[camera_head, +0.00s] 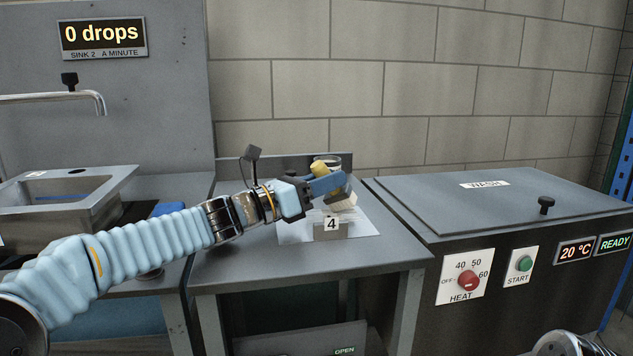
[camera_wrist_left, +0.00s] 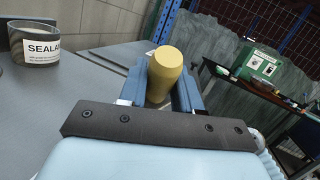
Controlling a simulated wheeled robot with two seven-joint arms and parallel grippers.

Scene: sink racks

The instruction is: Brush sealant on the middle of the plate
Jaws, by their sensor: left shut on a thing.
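My left gripper (camera_head: 328,184) is shut on a brush with a thick yellow handle (camera_head: 318,167). Its cream bristles (camera_head: 344,202) point down over the light grey plate (camera_head: 359,227), which lies on the middle table. I cannot tell whether the bristles touch the plate. In the left wrist view the yellow handle (camera_wrist_left: 166,76) stands between the blue fingers, and the bristles are hidden. A pot labelled SEALANT (camera_wrist_left: 41,46) stands to the left there. In the head view the pot (camera_head: 346,161) is partly hidden behind the gripper.
A small block marked 4 (camera_head: 330,229) stands at the plate's front. A wash unit (camera_head: 480,205) with a heat knob is at right. A sink (camera_head: 70,190) is at left, below a "0 drops" display (camera_head: 102,36). The table's front left is bare.

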